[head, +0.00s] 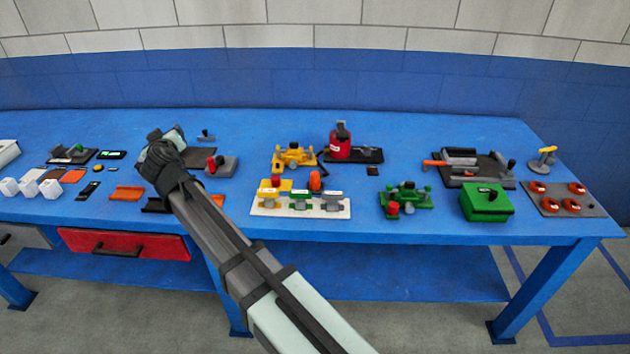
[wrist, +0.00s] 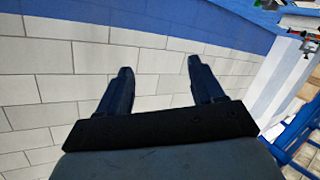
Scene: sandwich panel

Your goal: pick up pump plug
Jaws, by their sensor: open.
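I cannot tell for certain which part is the pump plug. Small fittings with knobs sit on the blue bench: a yellow pump-like unit (head: 294,158), a green unit with a red knob (head: 405,196), and a white board (head: 262,210) carrying yellow, green and orange-topped parts. My gripper is raised over the left part of the bench in the head view, its fingertips not clear there. In the wrist view my gripper (wrist: 159,65) is open, with nothing between its two dark fingers, which point toward the tiled wall.
A red canister (head: 340,149) stands on a dark tray at the back. A grey block with a red knob (head: 222,166) is just right of my wrist. A green box (head: 486,203) and a plate with red discs (head: 556,199) are at the right. Blue bench is bare between groups.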

